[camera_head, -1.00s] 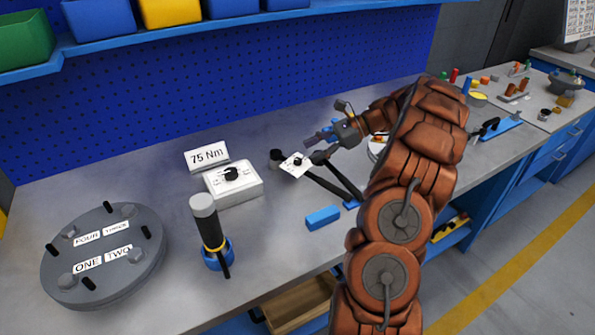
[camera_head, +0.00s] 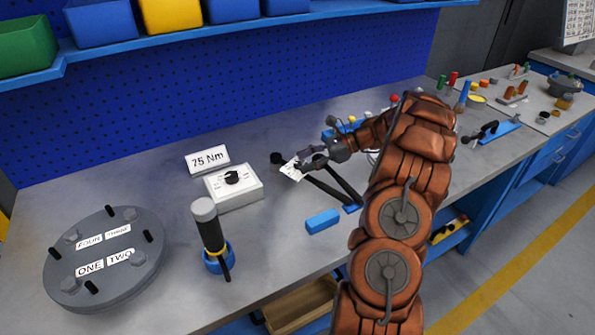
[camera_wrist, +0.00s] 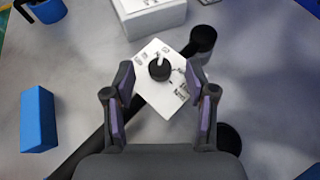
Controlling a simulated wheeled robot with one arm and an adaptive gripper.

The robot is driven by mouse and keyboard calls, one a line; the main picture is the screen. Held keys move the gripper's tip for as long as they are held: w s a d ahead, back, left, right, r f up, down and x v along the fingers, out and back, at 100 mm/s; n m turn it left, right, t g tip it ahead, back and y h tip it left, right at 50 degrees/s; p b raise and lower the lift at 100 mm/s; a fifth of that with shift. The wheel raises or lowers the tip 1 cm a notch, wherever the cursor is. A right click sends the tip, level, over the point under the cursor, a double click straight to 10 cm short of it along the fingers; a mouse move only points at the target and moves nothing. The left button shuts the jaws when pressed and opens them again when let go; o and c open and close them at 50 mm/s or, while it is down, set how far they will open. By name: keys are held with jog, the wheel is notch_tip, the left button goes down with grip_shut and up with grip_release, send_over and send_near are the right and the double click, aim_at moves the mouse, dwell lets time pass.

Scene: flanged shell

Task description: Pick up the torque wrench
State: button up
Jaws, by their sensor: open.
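Two long black bars with round black ends lie on the bench in the head view, the nearer one (camera_head: 325,190) running under a small white plate (camera_head: 290,171). They look wrench-like, but I cannot tell which is the torque wrench. The plate shows in the wrist view (camera_wrist: 155,98) with a black knob and printed labels. A round black end (camera_wrist: 203,40) shows just beyond it. My gripper (camera_head: 303,164) is open, its fingers (camera_wrist: 160,75) apart on either side of the plate, nothing visibly gripped. Whether they touch the plate is unclear.
A blue block (camera_head: 323,220) lies in front. A white dial box (camera_head: 233,186) and 75 Nm sign (camera_head: 207,159) stand left. An upright black tool with grey top (camera_head: 207,228) sits in a blue ring. A grey flanged disc (camera_head: 105,258) is far left.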

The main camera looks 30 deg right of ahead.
jog(key=shift+w+a+f, duration=0.3)
jog(key=shift+a, duration=0.3)
grip_shut()
dwell(0.3)
